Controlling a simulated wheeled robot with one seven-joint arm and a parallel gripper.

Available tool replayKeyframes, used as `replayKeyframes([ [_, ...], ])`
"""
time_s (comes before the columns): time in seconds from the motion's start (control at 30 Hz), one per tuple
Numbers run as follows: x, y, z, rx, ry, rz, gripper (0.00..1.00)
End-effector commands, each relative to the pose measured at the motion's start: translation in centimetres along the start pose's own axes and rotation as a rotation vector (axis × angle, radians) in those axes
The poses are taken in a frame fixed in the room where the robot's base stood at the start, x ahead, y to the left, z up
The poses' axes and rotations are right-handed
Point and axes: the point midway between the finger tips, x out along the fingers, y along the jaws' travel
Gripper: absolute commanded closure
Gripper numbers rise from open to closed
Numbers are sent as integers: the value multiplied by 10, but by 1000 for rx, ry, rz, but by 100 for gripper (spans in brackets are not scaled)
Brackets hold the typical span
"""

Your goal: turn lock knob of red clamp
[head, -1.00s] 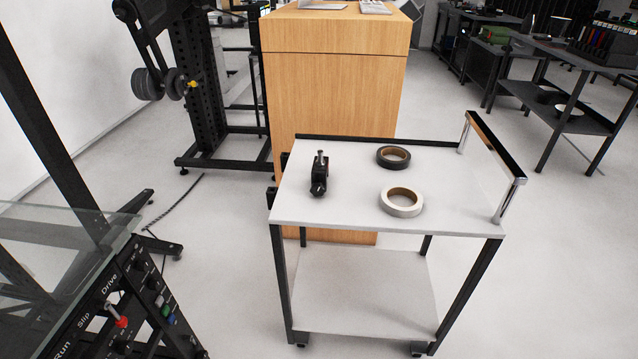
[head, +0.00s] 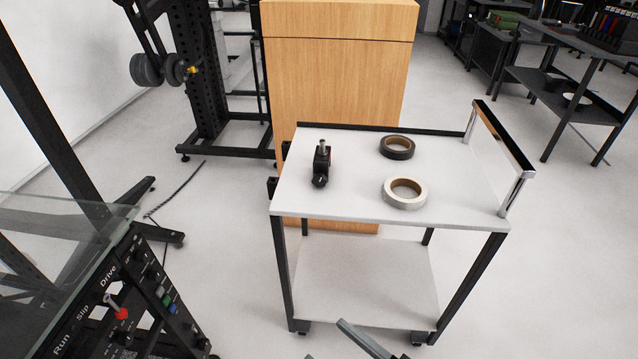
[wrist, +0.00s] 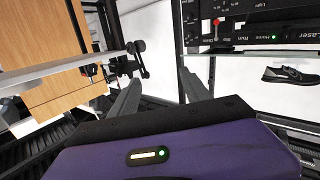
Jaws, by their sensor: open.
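I cannot tell which part is the lock knob. My gripper (head: 325,340) shows only in part at the bottom edge, in front of the cart and well apart from the clamp. In the wrist view my gripper (wrist: 160,78) is open, with nothing between its two grey fingers. I cannot make out the clamp for sure there.
A black tape roll (head: 397,147) and a white tape roll (head: 404,194) lie right of the clamp. The cart has a raised handle (head: 503,140) at right. A wooden cabinet (head: 335,85) stands behind. A control panel (head: 135,300) with a glass top is at left.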

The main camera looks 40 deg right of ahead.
Motion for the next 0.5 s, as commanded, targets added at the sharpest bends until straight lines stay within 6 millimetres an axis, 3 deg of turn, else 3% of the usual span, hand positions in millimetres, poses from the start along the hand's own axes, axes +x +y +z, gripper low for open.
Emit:
replayKeyframes([
  [0.03,20,0,0,-16,15,4,44],
  [0.27,108,13,12,-68,2,61,44],
  [0.5,200,56,9,-65,-40,238,44],
])
